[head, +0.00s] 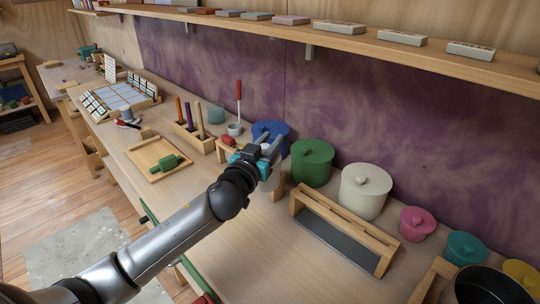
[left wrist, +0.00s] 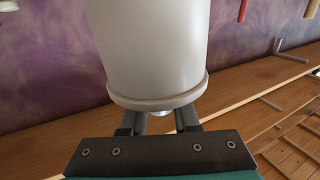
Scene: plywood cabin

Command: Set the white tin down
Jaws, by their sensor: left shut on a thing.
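My left gripper (head: 268,156) is in the middle of the head view, above the bench in front of the blue pot and left of the green pot. The left wrist view shows the white tin (left wrist: 152,48), a smooth cylinder with a wider lid rim, directly before the gripper (left wrist: 160,122). The jaws are shut on the small knob of its lid. My right gripper is not in view.
A blue pot (head: 270,131), green pot (head: 312,163), cream lidded pot (head: 366,190) and pink pot (head: 417,223) line the wall. A wooden frame (head: 345,232) stands to the right. A wooden tray (head: 148,154) lies left. Bare bench shows around the forearm.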

